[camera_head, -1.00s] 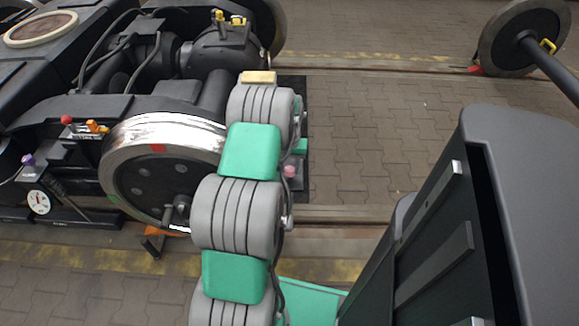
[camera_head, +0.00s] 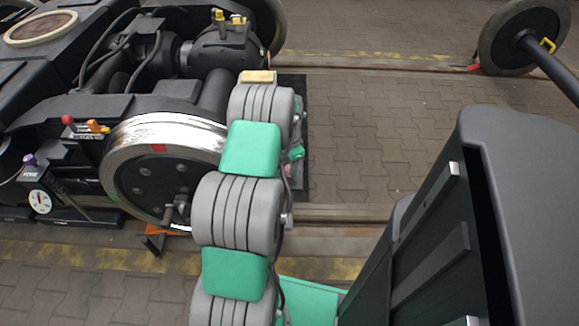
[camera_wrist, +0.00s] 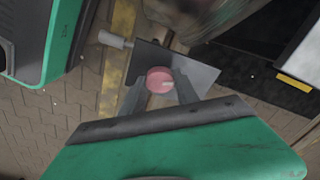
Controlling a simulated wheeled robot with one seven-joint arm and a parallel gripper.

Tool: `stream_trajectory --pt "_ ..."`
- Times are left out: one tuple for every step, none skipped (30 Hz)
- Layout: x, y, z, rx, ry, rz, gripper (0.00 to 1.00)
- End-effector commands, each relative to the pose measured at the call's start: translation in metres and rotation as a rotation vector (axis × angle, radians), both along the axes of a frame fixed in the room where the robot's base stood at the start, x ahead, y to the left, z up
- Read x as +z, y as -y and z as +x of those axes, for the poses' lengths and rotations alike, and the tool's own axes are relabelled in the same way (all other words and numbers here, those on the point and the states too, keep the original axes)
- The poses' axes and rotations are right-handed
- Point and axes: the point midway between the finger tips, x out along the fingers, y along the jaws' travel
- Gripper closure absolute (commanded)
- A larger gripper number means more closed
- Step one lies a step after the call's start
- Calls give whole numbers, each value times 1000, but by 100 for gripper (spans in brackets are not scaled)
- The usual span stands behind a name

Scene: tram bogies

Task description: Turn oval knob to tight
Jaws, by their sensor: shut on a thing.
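A round-looking pink-red knob (camera_wrist: 160,79) sits on a dark grey square plate (camera_wrist: 200,70) in the wrist view. My gripper (camera_wrist: 160,86) is shut on this knob, with one dark finger on each side of it. I cannot make out an oval outline or any tight mark from this angle. In the head view, only a small pink spot (camera_head: 289,171) shows beside my arm. My arm hides the fingers there.
A bogie wheel (camera_head: 155,170) stands left of my arm in the head view. A dial gauge (camera_head: 40,202) and coloured knobs lie further left. A light-coloured cylindrical pin (camera_wrist: 115,40) projects by the plate.

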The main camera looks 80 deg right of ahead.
Motion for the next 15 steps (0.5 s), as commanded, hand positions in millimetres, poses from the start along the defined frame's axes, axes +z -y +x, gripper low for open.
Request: stream_trajectory --pt "1 1 0 -27 0 -1 100" --pt "1 1 0 -44 0 -1 100" --pt "1 1 0 -64 0 -1 100" --pt "1 1 0 -78 0 -1 100" --pt "0 1 0 -91 0 -1 100" --pt "1 1 0 -106 0 -1 100" --pt "1 1 0 -116 0 -1 100" --pt "0 1 0 -125 0 -1 100" --pt "1 1 0 -136 0 -1 100" --pt "0 1 0 -143 0 -1 100" --pt "0 1 0 -148 0 -1 100" --pt "0 1 0 -153 0 -1 100" --pt "0 1 0 -157 -1 -2 100" --pt "0 1 0 -160 -1 -2 100" --pt "0 1 0 -163 -1 -2 100"
